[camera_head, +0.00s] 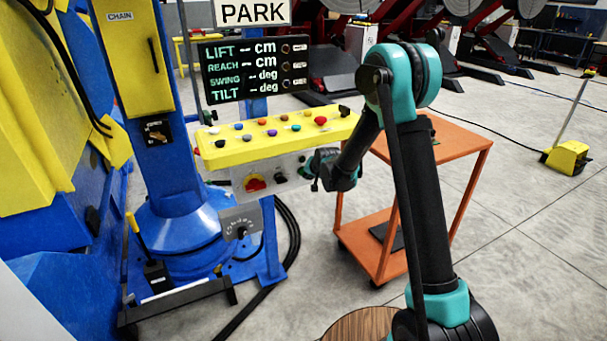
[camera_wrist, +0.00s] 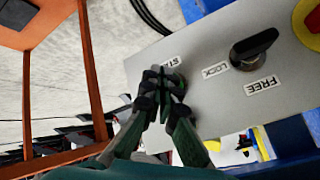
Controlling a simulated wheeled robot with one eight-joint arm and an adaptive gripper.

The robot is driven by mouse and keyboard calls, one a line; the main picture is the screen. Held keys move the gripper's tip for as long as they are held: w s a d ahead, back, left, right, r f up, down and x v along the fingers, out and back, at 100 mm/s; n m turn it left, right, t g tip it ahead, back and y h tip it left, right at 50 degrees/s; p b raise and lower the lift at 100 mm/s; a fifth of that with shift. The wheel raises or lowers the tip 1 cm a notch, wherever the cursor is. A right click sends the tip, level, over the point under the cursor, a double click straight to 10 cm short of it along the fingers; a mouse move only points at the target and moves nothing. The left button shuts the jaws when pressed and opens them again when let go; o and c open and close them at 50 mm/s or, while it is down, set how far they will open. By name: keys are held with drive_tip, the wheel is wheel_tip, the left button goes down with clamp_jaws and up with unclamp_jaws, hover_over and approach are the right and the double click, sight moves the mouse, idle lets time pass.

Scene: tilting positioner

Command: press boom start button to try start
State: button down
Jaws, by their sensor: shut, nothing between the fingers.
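The control box's grey front panel (camera_head: 228,175) faces my gripper, and it fills much of the wrist view (camera_wrist: 215,105). A white label beginning "ST" (camera_wrist: 171,62) sits on it, partly readable. My gripper (camera_wrist: 170,76) is shut and empty, with its fingertips just below that label. Whatever is right under the fingertips is hidden, so I cannot see the start button or tell whether they touch it. In the head view my gripper (camera_head: 312,168) is at the panel's right end, partly hidden by my arm.
A black knob (camera_wrist: 254,48) marked LOCK and FREE is right of my fingertips; beyond it is a red-and-yellow switch (camera_wrist: 313,22). Coloured buttons cover the yellow top (camera_head: 225,150). The display (camera_head: 250,67) shows dashes under a PARK sign (camera_head: 252,12). An orange cart (camera_head: 455,140) stands close right.

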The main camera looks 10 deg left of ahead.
drive_tip(key=shift+s, duration=0.1)
drive_tip(key=s+d, duration=0.1)
drive_tip(key=s, duration=0.1)
drive_tip(key=s+d, duration=0.1)
drive_tip(key=s, duration=0.1)
drive_tip(key=shift+d, duration=0.4)
idle(0.4)
drive_tip(key=s+d+r+g+h, duration=0.1)
drive_tip(key=s+d+r, duration=0.2)
drive_tip(key=s+d, duration=0.45)
drive_tip(key=s+d+r+h, duration=0.1)
drive_tip(key=s+d+r, duration=0.3)
drive_tip(key=s+d, duration=0.4)
drive_tip(key=s+d+f+n+g+h, duration=0.1)
drive_tip(key=s+d, duration=0.5)
drive_tip(key=s, duration=0.4)
drive_tip(key=s+d+f+g+h, duration=0.1)
drive_tip(key=s+d, duration=0.5)
drive_tip(key=s, duration=0.4)
drive_tip(key=shift+s+d+f+n+g, duration=0.25)
drive_tip(key=shift+s+f+n+g, duration=0.05)
drive_tip(key=shift+s+f+n, duration=0.1)
